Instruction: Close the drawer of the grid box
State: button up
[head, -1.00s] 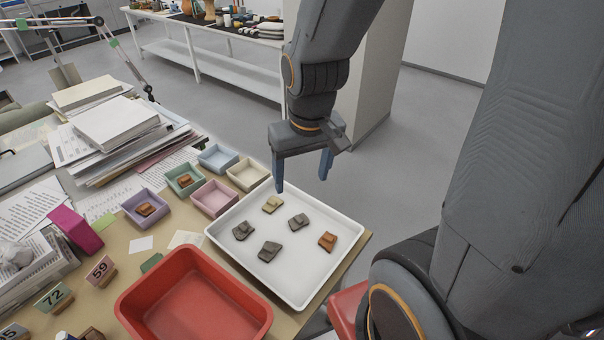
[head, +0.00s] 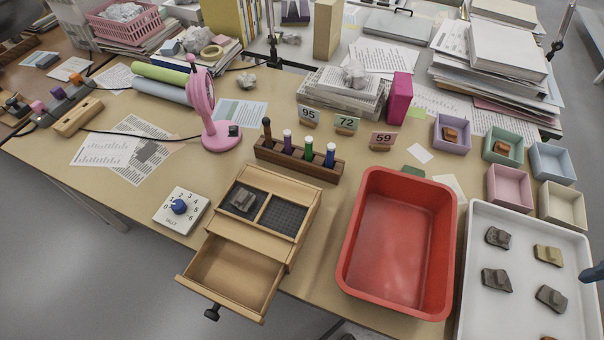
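The wooden grid box (head: 307,205) stands near the front edge of the table, left of the red tub. Its top has two dark grid compartments, and a grey sherd (head: 242,200) lies in the left one. Its drawer (head: 235,274) is pulled out toward the front left and looks empty. A dark knob (head: 212,313) is on the drawer front, which reaches past the table edge. Of my gripper, only a blue finger part (head: 593,272) shows at the right edge, over the white tray and far from the drawer. Its opening is out of frame.
A red tub (head: 400,250) stands right of the box. A white tray (head: 480,215) with several sherds is farther right. A dial marked TALLY (head: 181,210) lies left of the box. A marker rack (head: 298,160) and a pink fan (head: 205,105) stand behind. Floor is open before the drawer.

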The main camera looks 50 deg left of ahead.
aim_at(244, 281)
jog(key=z, duration=0.4)
jog(key=k, duration=0.75)
jog(key=u, duration=3.25)
jog(key=k, duration=0.6)
jog(key=z, duration=0.1)
